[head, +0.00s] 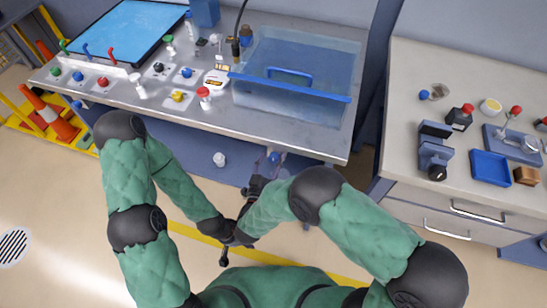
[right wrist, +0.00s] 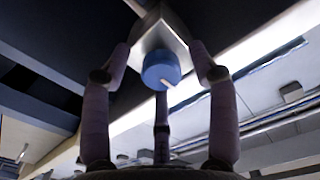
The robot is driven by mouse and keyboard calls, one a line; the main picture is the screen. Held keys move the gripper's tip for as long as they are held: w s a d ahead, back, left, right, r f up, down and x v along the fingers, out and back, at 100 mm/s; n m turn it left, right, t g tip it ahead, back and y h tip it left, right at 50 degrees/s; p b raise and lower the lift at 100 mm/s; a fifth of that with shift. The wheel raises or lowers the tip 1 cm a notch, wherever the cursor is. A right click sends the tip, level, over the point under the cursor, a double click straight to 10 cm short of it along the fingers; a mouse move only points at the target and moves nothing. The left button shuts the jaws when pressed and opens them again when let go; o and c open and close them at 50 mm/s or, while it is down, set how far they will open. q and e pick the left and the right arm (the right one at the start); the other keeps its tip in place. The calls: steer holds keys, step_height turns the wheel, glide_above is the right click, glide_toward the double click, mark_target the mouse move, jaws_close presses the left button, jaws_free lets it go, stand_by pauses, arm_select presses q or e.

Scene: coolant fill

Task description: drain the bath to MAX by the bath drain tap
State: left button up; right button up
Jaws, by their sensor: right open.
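The bath (head: 335,62), a clear bluish tank with a blue front rim and a blue handle, stands on the steel bench. Its level and any MAX mark cannot be read. A blue knob (head: 273,157), seemingly the drain tap, is below the bench's front edge. In the right wrist view the knob (right wrist: 161,70) has a white mark and sits on a pale metal block. My right gripper (head: 264,172) is open below it, its fingers (right wrist: 160,75) spread on either side with gaps. My left gripper (head: 224,258) hangs low, small and dark; its jaws are unclear.
The steel bench (head: 130,92) holds several coloured knobs and a blue screen (head: 120,32). A side counter (head: 400,110) on the right carries a blue tray (head: 490,167) and small parts.

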steer(key=shift+c, duration=0.3)
steer(key=c, duration=1.1)
steer(key=n+p, duration=0.1)
steer(key=n, duration=0.1)
steer(key=shift+s+n+p, duration=0.1)
steer(key=shift+n+p, duration=0.3)
steer(key=shift+f+n+p, duration=0.1)
steer(key=shift+n+p, duration=0.55)
steer(key=shift+n, duration=0.85)
steer(key=shift+f, duration=0.1)
